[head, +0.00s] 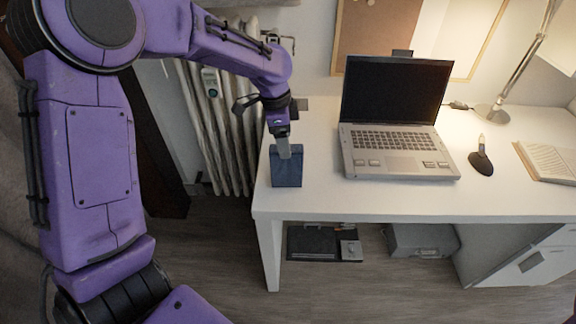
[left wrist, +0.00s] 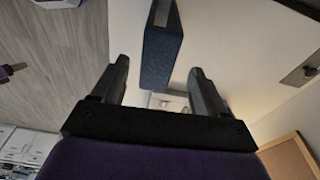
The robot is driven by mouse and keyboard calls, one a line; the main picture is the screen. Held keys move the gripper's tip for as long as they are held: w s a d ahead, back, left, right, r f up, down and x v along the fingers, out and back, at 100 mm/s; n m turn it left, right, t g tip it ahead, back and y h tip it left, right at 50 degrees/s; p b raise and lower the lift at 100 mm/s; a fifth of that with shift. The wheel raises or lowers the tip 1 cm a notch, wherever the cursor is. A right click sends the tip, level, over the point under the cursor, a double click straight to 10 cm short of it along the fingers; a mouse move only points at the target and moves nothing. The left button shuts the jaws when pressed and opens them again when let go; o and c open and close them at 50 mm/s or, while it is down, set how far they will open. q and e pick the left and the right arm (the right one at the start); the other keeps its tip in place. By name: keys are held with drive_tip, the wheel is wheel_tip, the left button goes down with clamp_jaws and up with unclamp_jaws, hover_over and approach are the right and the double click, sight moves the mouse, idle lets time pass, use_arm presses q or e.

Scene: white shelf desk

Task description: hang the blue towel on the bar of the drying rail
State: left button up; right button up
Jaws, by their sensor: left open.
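The blue towel (head: 287,174) is a dark blue, folded, block-like piece at the left end of the white desk in the head view. In the left wrist view the towel (left wrist: 160,55) lies ahead of the fingers, near the middle line between them. My left gripper (head: 284,148) points down at the towel's far edge and covers a little of it. In the left wrist view the left gripper (left wrist: 158,85) has its fingers wide apart with nothing between the tips. I cannot make out the drying rail for sure.
A laptop (head: 392,152) stands open on the desk (head: 340,198), right of the towel. A radiator (head: 215,130) is behind the desk's left end. The front desk strip is clear.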

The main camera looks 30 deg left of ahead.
sight(287, 167)
use_arm(q)
drive_tip(key=f, duration=0.4)
drive_tip(key=shift+d+f, duration=0.2)
drive_tip(key=shift+d, duration=0.05)
drive_tip(key=shift+f, duration=0.25)
drive_tip(key=shift+f+p, duration=0.2)
drive_tip(key=shift+p, duration=0.15)
drive_tip(key=c, duration=1.1)
